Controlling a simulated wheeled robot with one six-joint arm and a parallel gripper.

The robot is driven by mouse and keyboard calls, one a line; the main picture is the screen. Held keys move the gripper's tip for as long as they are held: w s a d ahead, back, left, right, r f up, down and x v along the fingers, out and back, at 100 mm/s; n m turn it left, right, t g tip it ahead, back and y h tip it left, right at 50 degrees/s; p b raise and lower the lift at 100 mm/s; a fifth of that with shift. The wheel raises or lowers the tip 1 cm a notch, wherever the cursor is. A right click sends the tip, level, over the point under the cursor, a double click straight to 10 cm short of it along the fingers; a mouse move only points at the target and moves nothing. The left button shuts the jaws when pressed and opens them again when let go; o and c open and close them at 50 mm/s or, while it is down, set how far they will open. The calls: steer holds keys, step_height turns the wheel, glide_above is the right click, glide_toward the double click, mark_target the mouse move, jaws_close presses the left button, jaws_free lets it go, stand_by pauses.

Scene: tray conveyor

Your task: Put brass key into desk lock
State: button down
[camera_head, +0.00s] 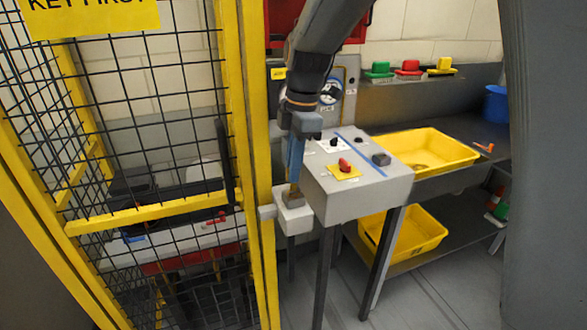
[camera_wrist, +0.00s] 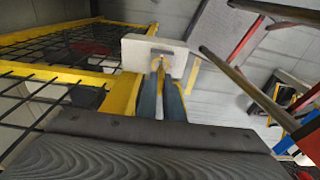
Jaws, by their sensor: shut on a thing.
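My gripper (camera_head: 295,185) points down beside the yellow fence post, left of the grey desk. Its blue fingers (camera_wrist: 160,88) are shut on the brass key (camera_wrist: 157,68), a narrow brass-yellow piece between the tips. The key's far end is at a white box (camera_wrist: 135,60) by the fence; I cannot tell whether it is in the box or only touching it. In the head view the white box (camera_head: 293,222) sits low at the desk's left side, with a brown block on top under the fingers.
The grey desk (camera_head: 360,200) carries a red button (camera_head: 343,164) on a yellow plate and black knobs. Yellow mesh fencing (camera_head: 150,150) stands close on the left. A yellow bin (camera_head: 465,155) lies on the bench at right, another (camera_head: 425,232) below.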

steer(key=shift+r, duration=0.15)
steer(key=shift+r+p, duration=1.5)
steer(key=shift+r, duration=0.4)
